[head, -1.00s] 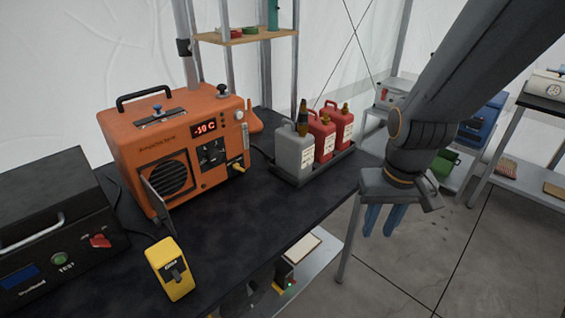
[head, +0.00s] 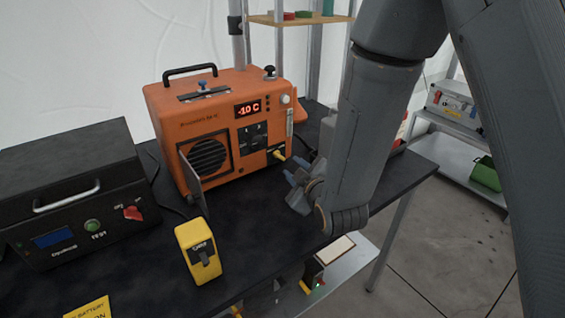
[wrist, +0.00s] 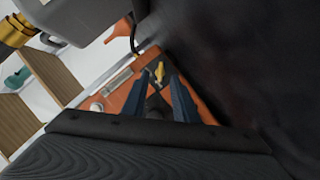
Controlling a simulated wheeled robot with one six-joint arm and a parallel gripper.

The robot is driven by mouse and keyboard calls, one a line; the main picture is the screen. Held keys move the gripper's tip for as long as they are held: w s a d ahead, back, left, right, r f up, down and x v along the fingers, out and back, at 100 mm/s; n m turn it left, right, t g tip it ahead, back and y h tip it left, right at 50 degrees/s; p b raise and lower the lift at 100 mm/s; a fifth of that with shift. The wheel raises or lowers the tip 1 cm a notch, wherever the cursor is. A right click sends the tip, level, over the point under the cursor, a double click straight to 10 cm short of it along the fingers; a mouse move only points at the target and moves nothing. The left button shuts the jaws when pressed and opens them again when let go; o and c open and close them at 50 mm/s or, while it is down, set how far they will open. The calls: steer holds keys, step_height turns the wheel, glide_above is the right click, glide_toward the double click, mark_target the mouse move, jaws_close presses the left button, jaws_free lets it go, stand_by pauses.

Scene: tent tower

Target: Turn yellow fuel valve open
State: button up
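The yellow fuel valve (head: 279,155) is a small lever low on the right of the front of the orange generator-like unit (head: 203,121). It also shows in the wrist view (wrist: 159,71), ahead of and between my two blue fingers. My gripper (head: 292,171) is just right of and slightly below the valve in the head view. In the wrist view my gripper (wrist: 160,82) is open, with a gap between the fingers and nothing held. Whether a finger touches the valve cannot be told.
A black test box (head: 70,200) and a yellow switch box (head: 198,250) stand on the dark table (head: 250,215). An open flap (head: 191,181) sticks out from the orange unit's front. My arm hides most of the fuel cans. The table between flap and gripper is clear.

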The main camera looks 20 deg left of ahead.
mark_target(280, 157)
steer(key=shift+s+a, duration=0.1)
steer(key=shift+a, duration=0.45)
steer(key=shift+w+a+r+n, duration=0.1)
steer(key=shift+w+a+n, duration=0.1)
steer(key=shift+a+n, duration=0.1)
steer(key=p+x, duration=0.1)
steer(key=x, duration=0.6)
steer(key=shift+w+r+p, duration=0.1)
steer(key=shift+w+p, duration=0.05)
steer(key=shift+p, duration=0.15)
jaws_close()
